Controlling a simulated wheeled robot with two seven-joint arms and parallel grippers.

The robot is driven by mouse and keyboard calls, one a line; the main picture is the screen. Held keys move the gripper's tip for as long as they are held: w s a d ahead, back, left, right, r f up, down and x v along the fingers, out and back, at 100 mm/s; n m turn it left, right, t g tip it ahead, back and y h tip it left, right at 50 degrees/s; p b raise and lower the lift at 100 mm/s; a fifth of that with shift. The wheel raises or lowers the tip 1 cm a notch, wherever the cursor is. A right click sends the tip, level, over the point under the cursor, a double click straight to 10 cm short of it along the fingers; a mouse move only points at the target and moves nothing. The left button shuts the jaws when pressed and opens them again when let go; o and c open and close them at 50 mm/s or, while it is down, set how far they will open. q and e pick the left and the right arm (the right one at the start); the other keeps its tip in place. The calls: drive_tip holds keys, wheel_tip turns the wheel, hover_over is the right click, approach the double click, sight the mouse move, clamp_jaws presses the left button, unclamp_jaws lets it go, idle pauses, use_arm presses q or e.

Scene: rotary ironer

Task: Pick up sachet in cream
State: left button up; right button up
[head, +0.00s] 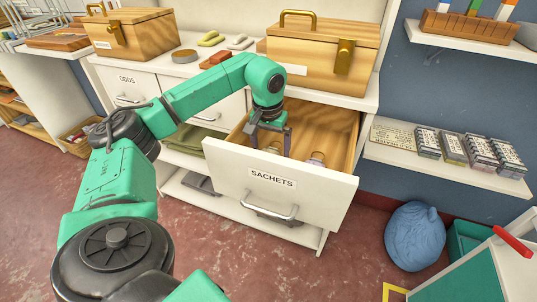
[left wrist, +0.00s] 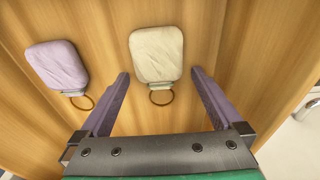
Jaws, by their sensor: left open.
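The cream sachet (left wrist: 156,54) lies flat on the wooden floor of the open drawer, with a brass-coloured ring at its near end. A lilac sachet (left wrist: 57,66) with a similar ring lies to its left. My left gripper (head: 271,150) reaches down into the drawer marked SACHETS (head: 310,198). In the left wrist view its fingers (left wrist: 160,80) are open and empty, with the cream sachet's ring end between their tips. The height gap is hard to judge. In the head view a small object (head: 316,159) shows in the drawer, its colour unclear. My right gripper is not in view.
The drawer's front panel and side walls stand around my left gripper. A wooden box (head: 322,60) with a brass clasp sits on the cabinet top above the drawer. A shelf (head: 455,165) with small packs is on the right. A blue bag (head: 414,236) lies on the floor.

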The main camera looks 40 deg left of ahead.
use_arm(q)
drive_tip(key=c, duration=1.3)
drive_tip(key=shift+r, duration=0.1)
